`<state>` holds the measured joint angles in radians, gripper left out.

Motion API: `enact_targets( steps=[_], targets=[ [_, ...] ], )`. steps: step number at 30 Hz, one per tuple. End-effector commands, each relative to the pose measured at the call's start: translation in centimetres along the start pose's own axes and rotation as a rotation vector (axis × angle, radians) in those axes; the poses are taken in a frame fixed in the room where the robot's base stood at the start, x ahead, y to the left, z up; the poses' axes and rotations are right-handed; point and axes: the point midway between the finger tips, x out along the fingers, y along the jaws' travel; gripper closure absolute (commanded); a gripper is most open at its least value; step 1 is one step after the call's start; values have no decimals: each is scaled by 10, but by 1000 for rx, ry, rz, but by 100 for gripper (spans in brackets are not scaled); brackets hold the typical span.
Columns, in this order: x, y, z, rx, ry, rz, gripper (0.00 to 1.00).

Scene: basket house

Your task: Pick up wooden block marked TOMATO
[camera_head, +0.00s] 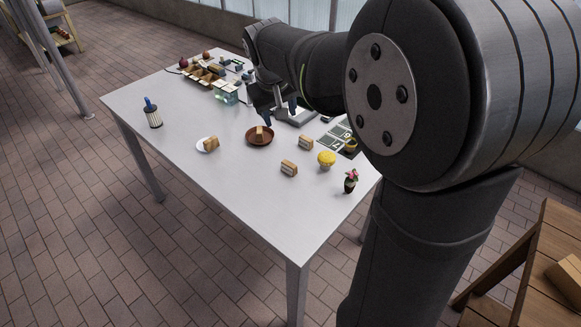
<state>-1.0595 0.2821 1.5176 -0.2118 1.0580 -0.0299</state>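Several small wooden blocks are on the white table (225,185). One block (211,144) rests on a white plate (201,147), and one block (260,133) is in a brown bowl (250,140). Two more blocks lie on the bare table, one nearer the front (289,168) and one farther back (305,142). Their markings are too small to read, so I cannot tell which is TOMATO. My gripper (268,112) hangs above the table just behind the brown bowl, apart from the blocks as far as I can see. Its fingers are small and dark, and their opening is unclear.
A yellow-topped pot (326,160) and a small potted plant (350,182) stand at the right. A striped jar with a blue top (152,115) stands at the left. A compartmented tray (202,76) is at the back. The front left of the table is clear.

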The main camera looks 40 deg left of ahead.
Motion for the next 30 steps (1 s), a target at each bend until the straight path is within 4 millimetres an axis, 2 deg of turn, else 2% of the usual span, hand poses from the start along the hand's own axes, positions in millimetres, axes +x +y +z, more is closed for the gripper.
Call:
enact_targets(
  steps=[16, 30],
  targets=[
    [62, 20, -30, 1279, -179, 13, 51],
    [119, 38, -46, 2331, -333, 193, 51]
  ],
)
